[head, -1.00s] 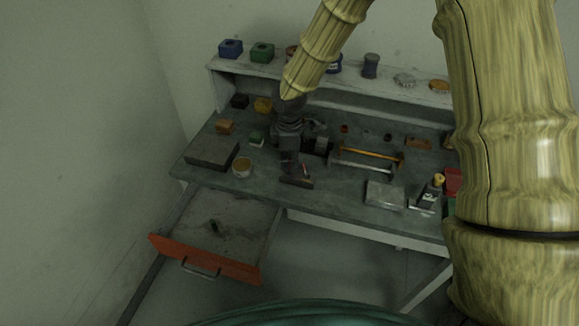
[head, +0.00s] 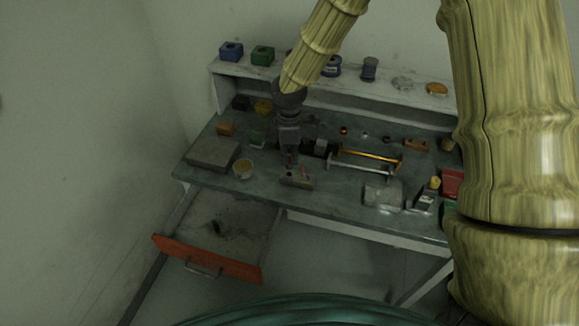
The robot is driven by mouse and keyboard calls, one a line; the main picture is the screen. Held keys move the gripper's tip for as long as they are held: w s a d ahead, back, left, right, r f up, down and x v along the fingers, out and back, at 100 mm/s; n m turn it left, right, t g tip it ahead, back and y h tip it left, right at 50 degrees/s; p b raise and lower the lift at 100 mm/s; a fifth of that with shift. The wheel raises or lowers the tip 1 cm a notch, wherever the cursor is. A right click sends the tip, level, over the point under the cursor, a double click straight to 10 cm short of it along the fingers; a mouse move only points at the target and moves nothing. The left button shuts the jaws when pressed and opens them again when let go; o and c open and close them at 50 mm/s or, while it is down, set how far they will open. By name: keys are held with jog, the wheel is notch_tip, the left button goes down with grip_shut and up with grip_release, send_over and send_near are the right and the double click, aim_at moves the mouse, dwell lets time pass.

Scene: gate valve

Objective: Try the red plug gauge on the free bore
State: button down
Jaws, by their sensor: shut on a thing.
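My gripper (head: 290,158) points down over the middle of the bench, shut on a small dark reddish thing that looks like the red plug gauge. It is too small and dark to make out fully. Just below and slightly right lies a small long block (head: 297,181) near the bench's front edge, with a small reddish part (head: 303,171) showing on top. The gripper tip seems a little above and behind the block. I cannot make out the block's bores or tell which is free.
An orange bar (head: 370,153) and a pale bar lie right of the gripper on the bench (head: 335,197). A metal block (head: 382,195) stands right. The orange-fronted drawer (head: 205,259) is open below.

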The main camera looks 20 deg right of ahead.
jog(key=shift+r+p, duration=0.85)
jog(key=shift+r, duration=0.45)
jog(key=shift+f, duration=0.1)
